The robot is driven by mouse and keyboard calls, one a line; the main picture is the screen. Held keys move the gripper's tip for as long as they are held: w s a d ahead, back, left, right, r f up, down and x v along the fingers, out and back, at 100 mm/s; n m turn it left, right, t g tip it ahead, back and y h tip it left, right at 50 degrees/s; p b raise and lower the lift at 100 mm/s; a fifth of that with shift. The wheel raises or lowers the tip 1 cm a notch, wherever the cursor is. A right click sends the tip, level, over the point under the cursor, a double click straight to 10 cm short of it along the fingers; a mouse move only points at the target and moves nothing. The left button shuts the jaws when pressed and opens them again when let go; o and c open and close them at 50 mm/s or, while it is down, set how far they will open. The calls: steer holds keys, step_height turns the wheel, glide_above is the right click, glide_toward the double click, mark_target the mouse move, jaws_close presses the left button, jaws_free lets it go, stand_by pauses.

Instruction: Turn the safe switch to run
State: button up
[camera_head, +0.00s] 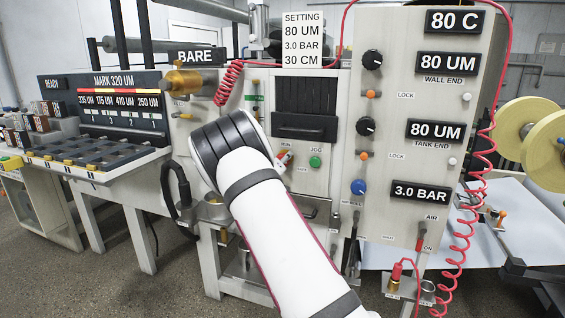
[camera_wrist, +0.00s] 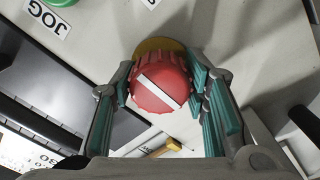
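The safe switch is a round, ridged red knob on a yellow collar with a white bar across its face. In the wrist view the knob (camera_wrist: 152,94) lies between the two teal-padded fingers of my gripper (camera_wrist: 163,88), which appear closed against its sides. The bar slants from upper left to lower right. In the head view a small part of the red knob (camera_head: 281,157) shows below the RUN label (camera_head: 284,146). My arm hides most of the gripper there.
A green button (camera_head: 315,162) with a JOG label sits right of the knob in the head view, and it also shows in the wrist view (camera_wrist: 61,2). A black slotted panel (camera_head: 305,96) is above. Coiled red hoses (camera_head: 229,83) hang close by.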

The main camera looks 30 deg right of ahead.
steer(key=c, duration=0.4)
steer(key=shift+m+b, duration=0.3)
steer(key=shift+m, duration=0.1)
steer(key=m+b, duration=0.2)
steer(key=m, duration=0.1)
steer(key=shift+f+m, duration=0.1)
steer(key=shift+m, duration=0.2)
steer(key=m+b, duration=0.3)
steer(key=m, duration=0.1)
steer(key=shift+m, duration=0.3)
steer(key=m+b, duration=0.3)
steer(key=m, duration=0.1)
steer(key=shift+m+b, duration=0.3)
steer(key=shift+b, duration=0.1)
steer(key=shift+m+b, duration=1.6)
steer(key=shift+m, duration=0.6)
steer(key=o, duration=1.2)
steer(key=shift+c, duration=0.2)
